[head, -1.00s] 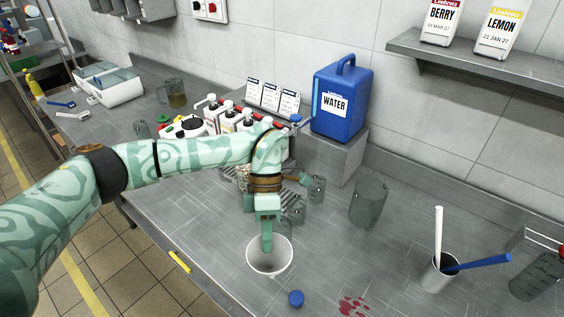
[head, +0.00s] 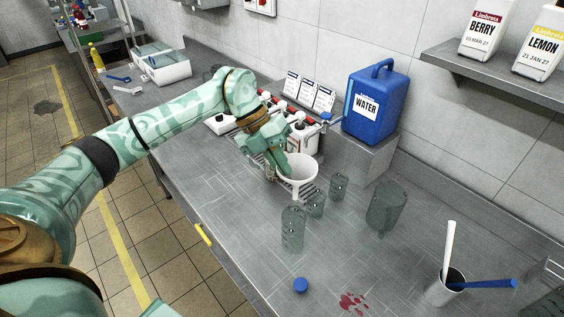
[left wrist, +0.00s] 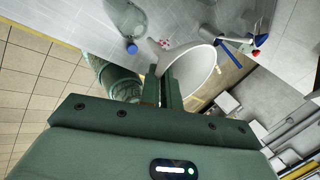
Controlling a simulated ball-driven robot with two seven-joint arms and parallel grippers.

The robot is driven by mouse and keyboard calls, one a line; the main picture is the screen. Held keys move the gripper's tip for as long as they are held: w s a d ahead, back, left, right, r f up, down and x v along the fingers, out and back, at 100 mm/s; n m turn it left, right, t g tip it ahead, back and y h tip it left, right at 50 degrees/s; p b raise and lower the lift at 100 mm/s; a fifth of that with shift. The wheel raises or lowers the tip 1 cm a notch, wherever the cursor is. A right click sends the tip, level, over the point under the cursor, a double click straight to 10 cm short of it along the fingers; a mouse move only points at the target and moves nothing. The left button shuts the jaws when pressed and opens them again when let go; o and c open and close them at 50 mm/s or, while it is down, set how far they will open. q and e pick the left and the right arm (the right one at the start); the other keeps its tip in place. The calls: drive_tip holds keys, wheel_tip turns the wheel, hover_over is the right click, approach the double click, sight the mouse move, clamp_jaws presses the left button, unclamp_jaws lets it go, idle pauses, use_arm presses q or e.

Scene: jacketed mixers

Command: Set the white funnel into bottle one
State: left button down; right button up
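The white funnel (head: 298,176) is in the air beside the row of white bottles, its wide mouth up. My left gripper (head: 279,163) is at the funnel's left rim. In the left wrist view my left gripper (left wrist: 170,88) has its fingers closed together on the rim of the funnel (left wrist: 205,78). White bottles (head: 304,140) stand in a row behind the funnel, partly hidden by my arm. I cannot tell which is bottle one. My right gripper is not in view.
Clear glass beakers (head: 292,228) stand to the front and right of the funnel. A blue water canister (head: 376,105) stands on a raised block. A blue cap (head: 300,285) and a red spill (head: 352,302) lie at the front.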

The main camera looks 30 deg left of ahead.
use_arm(q)
wheel_tip(320, 180, down, 9)
drive_tip(key=b, duration=0.6)
drive_tip(key=shift+r, duration=0.15)
idle(0.3)
drive_tip(key=shift+a+r+p, duration=0.1)
drive_tip(key=shift+r+p, duration=0.1)
drive_tip(key=shift+p, duration=0.3)
idle(0.5)
drive_tip(key=shift+w+f, duration=0.1)
drive_tip(key=shift+f, duration=0.15)
idle(0.5)
drive_tip(key=c, duration=1.2)
unclamp_jaws()
drive_tip(key=shift+o, duration=0.2)
drive_tip(key=shift+r, duration=0.1)
